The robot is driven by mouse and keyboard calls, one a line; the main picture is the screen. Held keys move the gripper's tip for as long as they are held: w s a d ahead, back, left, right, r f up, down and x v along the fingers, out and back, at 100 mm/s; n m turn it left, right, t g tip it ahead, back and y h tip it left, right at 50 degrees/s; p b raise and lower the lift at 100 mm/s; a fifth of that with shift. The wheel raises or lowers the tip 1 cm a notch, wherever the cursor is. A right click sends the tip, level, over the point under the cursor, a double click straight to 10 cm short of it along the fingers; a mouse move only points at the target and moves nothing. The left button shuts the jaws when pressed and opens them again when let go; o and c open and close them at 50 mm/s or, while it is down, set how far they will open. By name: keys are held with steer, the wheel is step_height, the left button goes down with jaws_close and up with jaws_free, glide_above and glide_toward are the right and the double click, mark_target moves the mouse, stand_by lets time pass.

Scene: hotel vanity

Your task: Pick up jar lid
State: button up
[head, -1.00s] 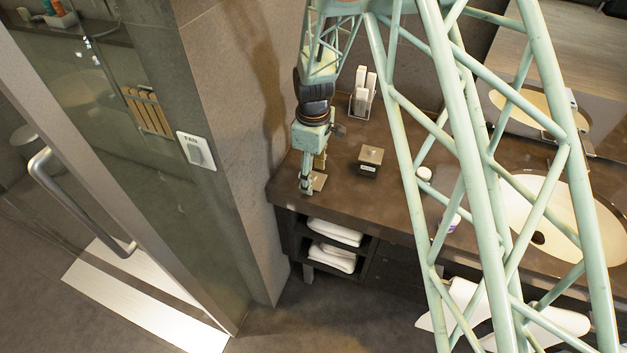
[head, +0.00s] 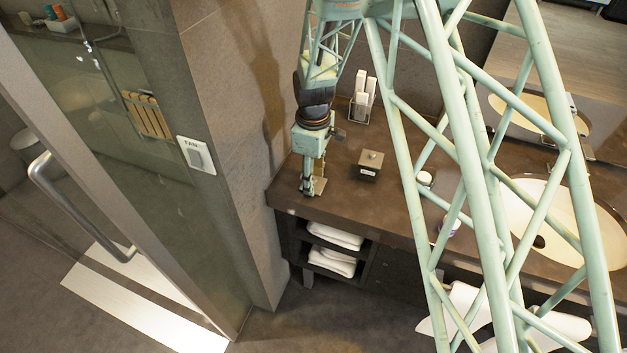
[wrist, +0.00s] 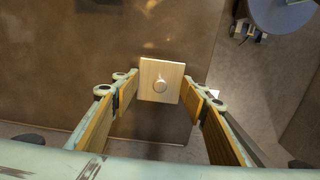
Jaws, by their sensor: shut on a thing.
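The jar lid (wrist: 172,72) is a pale square plate with a round knob in its middle. In the wrist view it sits between the two wood-faced fingers of my gripper (wrist: 160,92), which is shut on it. In the head view my gripper (head: 313,188) points down at the left end of the dark counter, with the lid (head: 320,184) showing as a small pale plate at the fingertips. I cannot tell how large the gap between lid and counter is.
A small square box with a knobbed top and a label (head: 370,165) stands right of my gripper on the counter (head: 345,198). A holder with white items (head: 362,98) stands behind. The wall (head: 235,130) is close at left. Rolled towels (head: 333,236) lie on shelves below.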

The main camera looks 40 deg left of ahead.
steer(key=shift+r, duration=1.75)
steer(key=s+d, duration=0.4)
steer(key=d, duration=0.3)
steer(key=s+d+r+b, duration=0.1)
steer(key=s+d, duration=0.2)
steer(key=d, duration=0.4)
steer(key=shift+s+r, duration=0.2)
steer(key=shift+s, duration=0.2)
